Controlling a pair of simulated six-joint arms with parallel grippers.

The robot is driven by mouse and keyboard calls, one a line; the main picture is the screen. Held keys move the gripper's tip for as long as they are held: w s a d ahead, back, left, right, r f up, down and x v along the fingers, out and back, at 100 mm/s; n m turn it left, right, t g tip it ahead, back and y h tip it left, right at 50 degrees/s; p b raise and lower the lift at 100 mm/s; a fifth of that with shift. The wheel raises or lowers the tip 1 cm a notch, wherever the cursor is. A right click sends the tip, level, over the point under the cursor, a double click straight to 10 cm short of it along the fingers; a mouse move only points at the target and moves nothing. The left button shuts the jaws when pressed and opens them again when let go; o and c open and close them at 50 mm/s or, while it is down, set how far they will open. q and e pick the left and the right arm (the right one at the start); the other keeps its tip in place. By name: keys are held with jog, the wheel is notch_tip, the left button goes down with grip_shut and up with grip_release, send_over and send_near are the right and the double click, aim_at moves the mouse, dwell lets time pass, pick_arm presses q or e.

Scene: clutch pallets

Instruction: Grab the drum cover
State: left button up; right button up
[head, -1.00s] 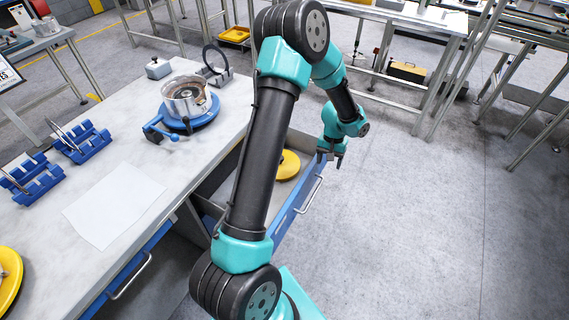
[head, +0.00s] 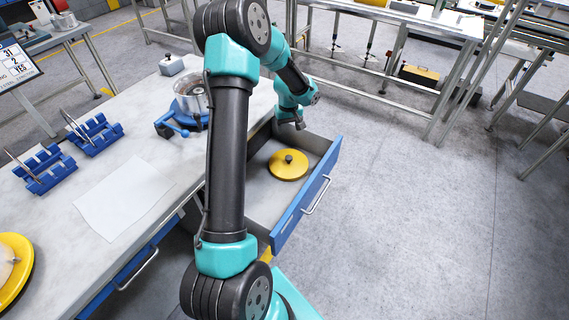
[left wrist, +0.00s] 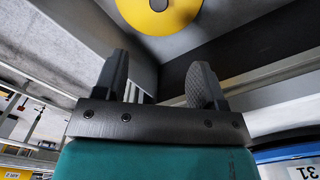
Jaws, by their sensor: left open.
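The drum cover, a round yellow disc with a dark knob (head: 288,165), lies in the open drawer (head: 327,162). In the left wrist view the cover (left wrist: 168,14) shows at the top, partly cut off, beyond my fingertips. My left gripper (head: 300,124) is above the far end of the drawer, apart from the cover. In the left wrist view its two fingers (left wrist: 158,72) stand wide apart with nothing between them. My right gripper is not in view.
The bench top carries a metal drum on a blue clamp base (head: 190,104), partly hidden by my arm, blue racks (head: 95,135), a white sheet (head: 122,197) and a yellow disc (head: 14,275). The drawer front has a handle (head: 318,195). Floor to the right is clear.

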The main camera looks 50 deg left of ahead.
pick_arm(q)
jog(key=shift+f, duration=0.15)
send_near(289, 157)
notch_tip(289, 157, down, 5)
jog(key=shift+s+a+f, duration=0.1)
jog(key=shift+s+a, duration=0.05)
jog(key=shift+f, duration=0.1)
dwell(0.4)
jog(key=shift+d+f, duration=0.2)
jog(key=shift+f, duration=2.3)
jog(key=shift+c, duration=0.4)
jog(key=c, duration=1)
jog(key=shift+o, duration=0.2)
